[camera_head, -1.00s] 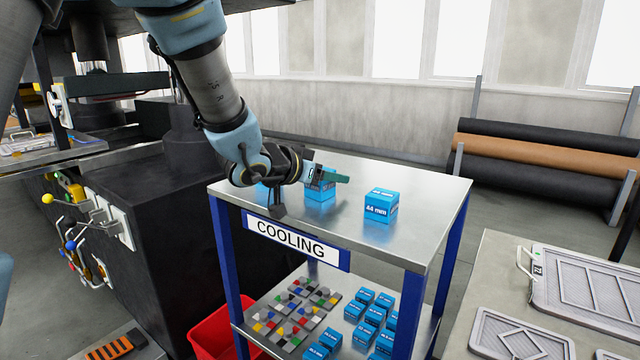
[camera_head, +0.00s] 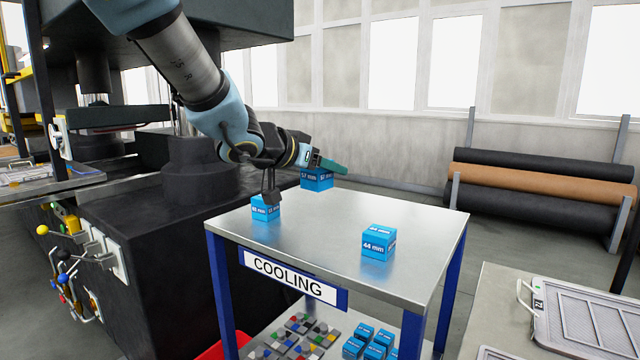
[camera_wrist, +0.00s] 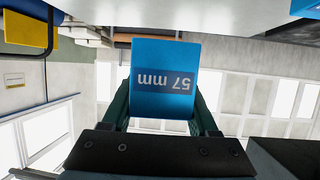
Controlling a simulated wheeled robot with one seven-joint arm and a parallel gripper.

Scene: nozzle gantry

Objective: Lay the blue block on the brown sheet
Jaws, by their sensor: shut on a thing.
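A blue block marked 57 mm (camera_head: 317,181) is between the green fingers of my gripper (camera_head: 332,166), near the cooling table's back edge. The wrist view shows the block (camera_wrist: 165,80) upside down between the two fingers of my gripper (camera_wrist: 165,105). It appears to be lifted off the table top. Two more blue blocks stand on the table: one marked 44 mm (camera_head: 378,243) at the right, one (camera_head: 266,209) at the front left, partly behind my wrist. I see no flat brown sheet, only a brown roll (camera_head: 540,182) between two black rolls on a rack.
The cooling table (camera_head: 330,240) has bare metal between the blocks. Its lower shelf holds more blue blocks (camera_head: 368,343) and coloured pieces (camera_head: 300,335). A dark machine (camera_head: 150,240) stands close on the left. A grey bench (camera_head: 500,300) with a framed tray is at the right front.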

